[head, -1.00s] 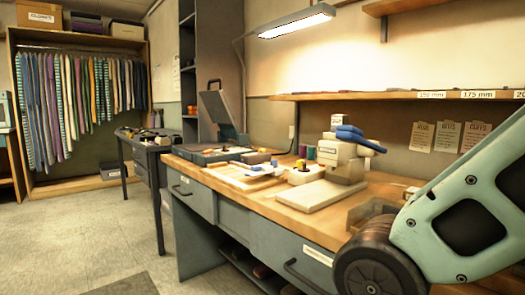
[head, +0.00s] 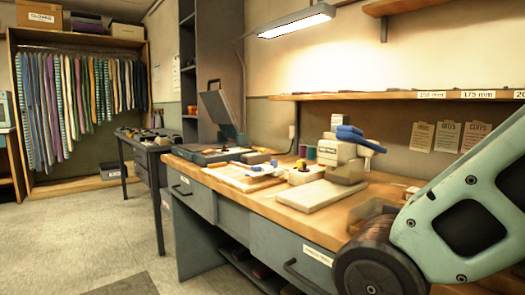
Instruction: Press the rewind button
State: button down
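I cannot make out a rewind button in the head view; no control is readable as one at this size. A cream machine with a blue top (head: 340,150) stands on the wooden workbench (head: 400,190) and has a small dark label. A small white box with a dark knob (head: 303,173) sits just left of it. A dark device with a raised panel (head: 218,110) stands at the bench's far end. My arm fills the lower right of the picture, over the bench's near end. My gripper is out of view.
A pale board (head: 313,196) lies at the bench's front edge. Spools (head: 307,152) stand behind. A shelf (head: 400,96) and a lamp (head: 297,20) hang above. Grey drawers (head: 195,197) are under the bench. A dark side table (head: 150,150) stands farther left. The floor at left is clear.

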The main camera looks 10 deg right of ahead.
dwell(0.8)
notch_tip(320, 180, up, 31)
jog(key=p, duration=3)
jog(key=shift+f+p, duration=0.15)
jog(key=shift+p, duration=0.2)
